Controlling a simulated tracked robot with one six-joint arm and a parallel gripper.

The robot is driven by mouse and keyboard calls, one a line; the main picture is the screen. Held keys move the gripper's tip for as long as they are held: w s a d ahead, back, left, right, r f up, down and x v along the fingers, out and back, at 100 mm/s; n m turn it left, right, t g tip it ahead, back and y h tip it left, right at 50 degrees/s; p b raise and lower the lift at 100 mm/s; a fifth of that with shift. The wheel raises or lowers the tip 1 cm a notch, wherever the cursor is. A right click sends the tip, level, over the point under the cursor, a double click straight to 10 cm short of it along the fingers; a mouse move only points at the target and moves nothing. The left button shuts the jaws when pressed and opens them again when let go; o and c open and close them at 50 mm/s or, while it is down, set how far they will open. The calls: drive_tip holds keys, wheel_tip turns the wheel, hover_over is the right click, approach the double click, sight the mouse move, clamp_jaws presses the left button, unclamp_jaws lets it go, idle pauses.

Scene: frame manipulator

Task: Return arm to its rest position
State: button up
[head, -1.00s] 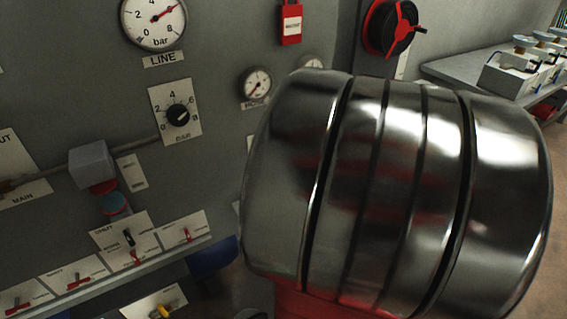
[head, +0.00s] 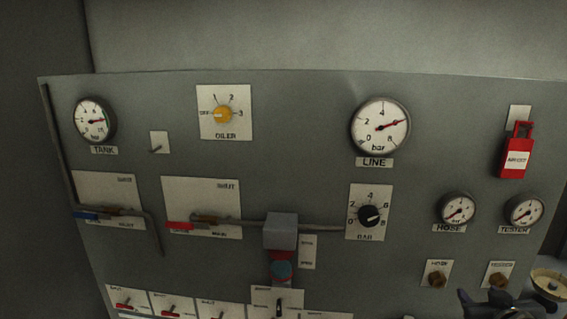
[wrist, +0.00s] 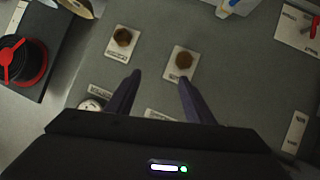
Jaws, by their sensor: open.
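My gripper (wrist: 160,79) is open and empty in the wrist view, its two dark fingers spread in front of the grey panel. Two brass fittings on white plates, the left one (wrist: 122,38) and the right one (wrist: 184,60), lie beyond the fingertips. In the head view, a dark shape that looks like my gripper (head: 500,303) is at the bottom right edge, below the brass fittings (head: 437,280) of the panel. Most of my arm is out of this view.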

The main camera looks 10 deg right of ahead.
drive_tip(key=w+a+r+g, duration=0.2)
drive_tip(key=a+r+g, duration=0.25)
drive_tip(key=a, duration=0.75)
drive_tip(key=s+a+f+n+y, duration=0.1)
drive_tip(key=s+a+y, duration=0.2)
drive_tip(key=a, duration=0.9)
drive_tip(key=s+a+f+n+y, duration=0.1)
drive_tip(key=s+a, duration=0.4)
drive_tip(key=a, duration=0.8)
drive_tip(key=n+y, duration=0.1)
drive_tip(key=y, duration=0.1)
drive_tip(key=shift+s+a+f+g+y, duration=0.25)
drive_tip(key=shift+s+g+y, duration=0.1)
drive_tip(key=shift+y, duration=0.05)
drive_tip(key=c, duration=0.4)
